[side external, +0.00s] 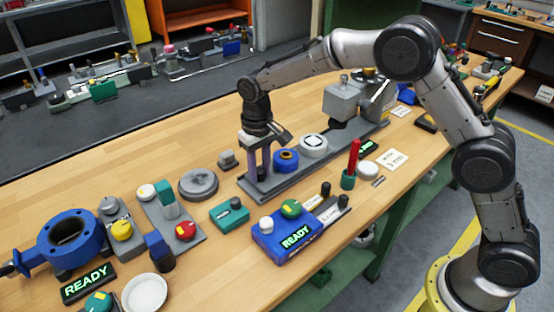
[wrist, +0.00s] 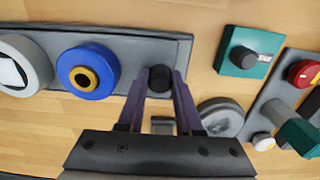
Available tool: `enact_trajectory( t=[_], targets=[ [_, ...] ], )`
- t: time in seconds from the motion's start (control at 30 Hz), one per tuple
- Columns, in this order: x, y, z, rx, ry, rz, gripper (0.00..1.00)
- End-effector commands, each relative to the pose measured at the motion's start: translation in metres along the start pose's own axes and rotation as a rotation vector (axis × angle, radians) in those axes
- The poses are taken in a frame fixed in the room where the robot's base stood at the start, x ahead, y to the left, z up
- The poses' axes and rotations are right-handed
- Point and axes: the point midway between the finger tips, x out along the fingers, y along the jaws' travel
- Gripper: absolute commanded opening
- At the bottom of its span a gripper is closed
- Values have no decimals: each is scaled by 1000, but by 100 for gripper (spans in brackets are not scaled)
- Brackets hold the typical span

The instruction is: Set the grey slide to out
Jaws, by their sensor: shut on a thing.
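My gripper (side external: 262,172) points down at the near-left end of a long grey base (side external: 330,158) on the bench. In the wrist view my gripper (wrist: 157,88) has its two purple-grey fingers on either side of a dark round knob (wrist: 160,77) at the end of that base, and is shut on it. The knob is hidden behind the fingers in the side view. A blue ring with an orange centre (side external: 287,159) and a pale round part with a dark square mark (side external: 313,145) sit further along the base. No marking for "out" is legible.
A small grey block (side external: 226,159) and a round grey disc (side external: 199,184) stand left of my gripper. A teal box (side external: 229,215), a blue READY panel (side external: 290,236) and a red-handled tool in a green cup (side external: 352,164) stand nearby. A grey block (side external: 343,98) rises at the base's far end.

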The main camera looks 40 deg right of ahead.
Motion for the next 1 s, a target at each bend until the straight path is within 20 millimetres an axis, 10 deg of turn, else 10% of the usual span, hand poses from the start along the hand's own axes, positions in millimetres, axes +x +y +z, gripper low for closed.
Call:
enact_trajectory(
  t=[0.37, 0.4, 0.53, 1.0],
  targets=[
    [-2, -9, -1, 0, 6, -6, 0],
    [-2, -9, -1, -1, 6, -6, 41],
    [-2, -8, -1, 0, 6, -5, 64],
    [-21, -6, -1, 1, 7, -2, 64]
  ],
)
